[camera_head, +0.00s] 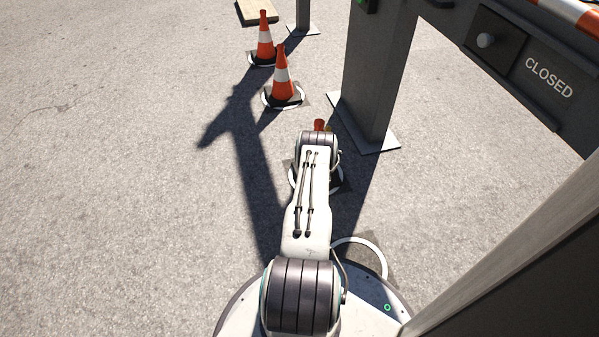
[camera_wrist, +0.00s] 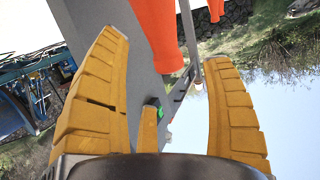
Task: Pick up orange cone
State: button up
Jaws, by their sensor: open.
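An orange cone (camera_head: 319,125) shows only as a small orange tip just past the end of my arm in the head view. In the wrist view, smooth orange cone surface (camera_wrist: 155,30) shows at the top, between the fingertips in the picture, narrowing downward; this view looks turned over.
Two orange-and-white cones (camera_head: 283,75) (camera_head: 265,40) stand upright farther off on white rings. A grey post (camera_head: 375,75) stands close right of my arm, with a CLOSED panel (camera_head: 520,60) and a striped barrier (camera_head: 575,12) further right. The pavement to the left is clear.

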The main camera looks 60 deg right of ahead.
aim_at(321, 129)
jog(key=b+x, duration=0.1)
jog(key=x, duration=0.1)
jog(key=b+x, duration=0.2)
jog(key=f+b+x, duration=0.1)
jog(key=b+x, duration=0.1)
jog(key=shift+s+r, duration=0.1)
jog(key=shift+s, duration=0.05)
jog(key=shift+w+d+b, duration=0.3)
jog(key=shift+d, duration=0.2)
jog(key=shift+r, duration=0.1)
jog(key=c, duration=1.2)
jog(key=shift+w+r, duration=0.1)
jog(key=shift+r, duration=0.1)
jog(key=shift+c, duration=0.3)
